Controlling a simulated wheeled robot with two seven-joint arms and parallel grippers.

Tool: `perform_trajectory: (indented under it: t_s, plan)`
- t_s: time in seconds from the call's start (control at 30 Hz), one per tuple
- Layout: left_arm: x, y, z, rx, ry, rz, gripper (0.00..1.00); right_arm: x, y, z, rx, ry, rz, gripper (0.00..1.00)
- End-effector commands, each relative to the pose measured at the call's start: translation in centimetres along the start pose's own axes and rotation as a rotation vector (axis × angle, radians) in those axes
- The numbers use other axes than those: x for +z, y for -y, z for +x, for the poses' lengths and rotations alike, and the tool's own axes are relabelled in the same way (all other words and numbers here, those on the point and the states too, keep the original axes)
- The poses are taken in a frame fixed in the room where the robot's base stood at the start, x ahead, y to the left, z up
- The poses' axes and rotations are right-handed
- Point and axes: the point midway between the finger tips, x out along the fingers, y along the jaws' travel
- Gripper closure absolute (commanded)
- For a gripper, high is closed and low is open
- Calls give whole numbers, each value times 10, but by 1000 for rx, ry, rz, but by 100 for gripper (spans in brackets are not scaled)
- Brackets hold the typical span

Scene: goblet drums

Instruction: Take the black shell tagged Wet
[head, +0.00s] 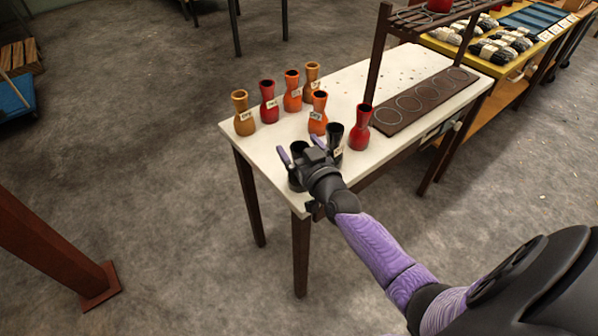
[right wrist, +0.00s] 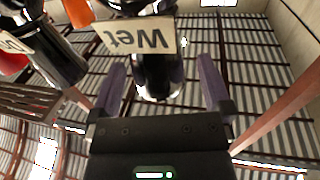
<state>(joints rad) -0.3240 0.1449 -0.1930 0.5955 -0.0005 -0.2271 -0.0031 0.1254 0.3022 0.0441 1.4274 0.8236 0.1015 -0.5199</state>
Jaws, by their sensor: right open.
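The black shell tagged Wet (right wrist: 157,72) is in the middle of the right wrist view, its tag (right wrist: 135,36) upside down there. In the head view this black shell (head: 296,180) stands at the table's near left corner, mostly hidden by my right gripper (head: 302,148). My right gripper is open, its purple fingers on either side of the shell in the wrist view (right wrist: 163,85); I cannot tell whether they touch it. A second black shell (head: 335,135) stands just behind to the right; it also shows in the wrist view (right wrist: 50,48). My left gripper is out of view.
Several tan, red and orange shells stand behind, including an orange one (head: 318,114) and a red one (head: 360,127). A brown board with ringed spots (head: 424,100) lies at right on the white table (head: 345,82), under a raised rack (head: 430,16).

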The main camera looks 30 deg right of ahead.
Motion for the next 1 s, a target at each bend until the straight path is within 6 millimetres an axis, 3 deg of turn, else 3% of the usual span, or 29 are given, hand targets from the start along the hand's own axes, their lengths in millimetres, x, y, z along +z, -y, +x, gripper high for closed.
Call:
perform_trajectory:
  t_s: [0.17, 0.63, 1.0]
  plan:
    - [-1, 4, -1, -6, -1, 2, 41, -1, 0, 0, 0, 0, 0, 2]
    - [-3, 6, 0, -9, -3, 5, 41, 0, 0, 0, 0, 0, -1, 100]
    - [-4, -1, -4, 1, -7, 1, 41, -6, 0, 0, 0, -1, 0, 100]
